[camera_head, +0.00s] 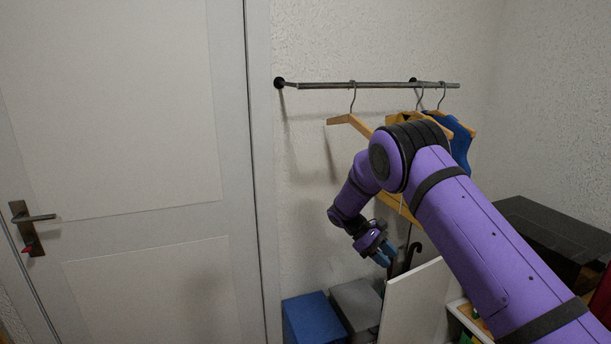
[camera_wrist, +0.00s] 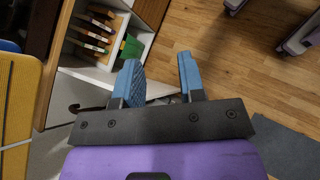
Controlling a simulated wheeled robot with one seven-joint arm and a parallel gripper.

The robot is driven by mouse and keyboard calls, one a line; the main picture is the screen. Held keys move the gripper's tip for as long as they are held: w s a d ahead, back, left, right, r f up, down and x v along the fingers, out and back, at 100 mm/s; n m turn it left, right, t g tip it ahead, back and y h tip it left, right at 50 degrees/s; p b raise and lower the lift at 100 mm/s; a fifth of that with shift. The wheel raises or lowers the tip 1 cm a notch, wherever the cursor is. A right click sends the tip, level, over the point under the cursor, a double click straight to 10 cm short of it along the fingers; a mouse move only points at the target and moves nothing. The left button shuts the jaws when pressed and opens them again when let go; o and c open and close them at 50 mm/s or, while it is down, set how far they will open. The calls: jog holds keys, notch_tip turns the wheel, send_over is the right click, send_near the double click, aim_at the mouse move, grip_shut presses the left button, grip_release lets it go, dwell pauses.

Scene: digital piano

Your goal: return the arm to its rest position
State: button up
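My purple arm reaches up from the lower right in the head view and bends down at a black joint. My gripper (camera_head: 382,256) hangs low in front of the wall, left of a white panel. In the wrist view my gripper (camera_wrist: 160,75) shows two blue fingers set apart, with nothing between them. The fingers point over a wooden floor (camera_wrist: 215,45) and a white shelf unit.
A clothes rail (camera_head: 320,86) with wooden hangers (camera_head: 345,120) is on the wall behind my arm. A blue box (camera_head: 312,318), a grey box (camera_head: 357,303) and a white panel (camera_head: 415,305) stand below. A closed door (camera_head: 140,130) is left. A white shelf (camera_wrist: 97,78) holds several items.

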jog(key=s+d+r+m+t+y, duration=0.25)
jog(key=s+r, duration=0.55)
jog(key=r, duration=0.6)
jog(key=s+d+r+m+t+y, duration=0.3)
jog(key=s+r, duration=0.5)
jog(key=r, duration=0.6)
jog(key=s+r+m+t+y, duration=0.1)
jog(key=s+r+t+y, duration=0.1)
jog(key=s, duration=1.1)
jog(key=s+d+r+m+t+y, duration=0.1)
jog(key=s+r+m+t, duration=0.1)
jog(key=s, duration=1.2)
jog(key=shift+s+d+r+t+y, duration=0.2)
jog(key=shift+r+t+y, duration=0.15)
jog(key=shift+t, duration=0.4)
jog(key=shift+d+m, duration=0.1)
jog(key=shift+m, duration=0.15)
